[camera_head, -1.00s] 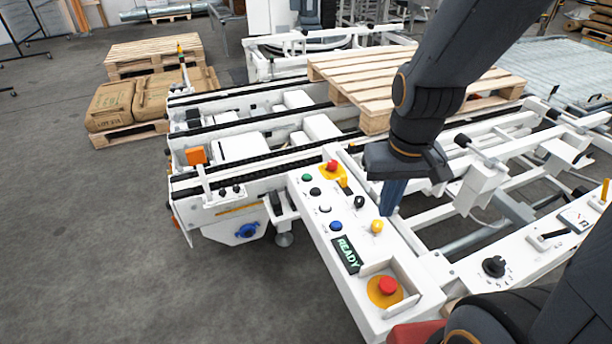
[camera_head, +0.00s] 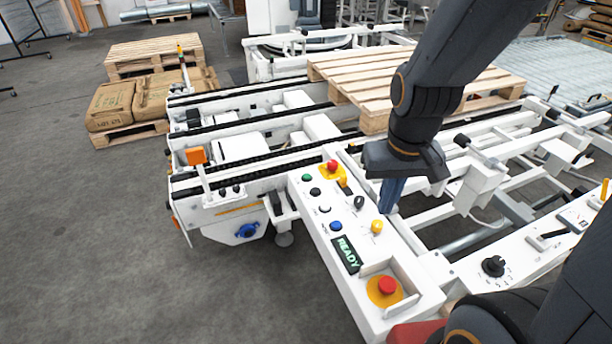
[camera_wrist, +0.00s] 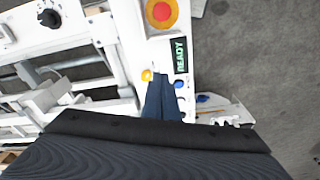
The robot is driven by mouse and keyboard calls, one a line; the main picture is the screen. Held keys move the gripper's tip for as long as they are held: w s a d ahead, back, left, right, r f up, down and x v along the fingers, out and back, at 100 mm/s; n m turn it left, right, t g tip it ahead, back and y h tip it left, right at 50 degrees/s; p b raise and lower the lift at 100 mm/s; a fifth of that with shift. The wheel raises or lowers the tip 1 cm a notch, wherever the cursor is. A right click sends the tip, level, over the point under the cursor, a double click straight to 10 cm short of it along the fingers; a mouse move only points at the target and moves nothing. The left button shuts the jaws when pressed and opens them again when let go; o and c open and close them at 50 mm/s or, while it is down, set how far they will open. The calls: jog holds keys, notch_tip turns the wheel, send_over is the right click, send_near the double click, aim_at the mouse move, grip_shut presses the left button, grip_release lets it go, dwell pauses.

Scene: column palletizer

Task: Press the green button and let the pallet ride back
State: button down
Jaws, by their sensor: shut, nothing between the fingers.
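The green button (camera_head: 307,178) is at the far left corner of the white control panel (camera_head: 318,232), beside a red button on a yellow plate. A wooden pallet (camera_head: 370,72) rests on the white conveyor frame behind the panel. My gripper (camera_head: 388,208) is shut and empty, pointing down just right of the panel, near the yellow button (camera_head: 377,226) and apart from the green one. In the wrist view the shut blue fingers (camera_wrist: 162,98) cover part of the panel. The green button is hidden there.
The panel display (camera_head: 346,254) reads READY. A large red stop button (camera_head: 387,286) sits at the near end between white guards. Black, white and blue buttons and a black selector lie between. Sacks on a pallet (camera_head: 128,105) stand at left; the floor there is clear.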

jog(key=w+m+t+p, duration=0.1)
jog(key=w+t+p, duration=0.15)
jog(key=w, duration=0.65)
jog(key=m+t+y+p, duration=0.3)
jog(key=t+y+p, duration=0.15)
jog(key=p, duration=0.35)
send_over(309, 178)
jog(key=shift+h, duration=0.35)
notch_tip(309, 178, down, 6)
jog(key=shift+r, duration=0.2)
jog(key=shift+f+b, duration=2.85)
jog(key=shift+f, duration=1.55)
jog(key=shift+f, duration=0.15)
jog(key=shift+f, duration=0.3)
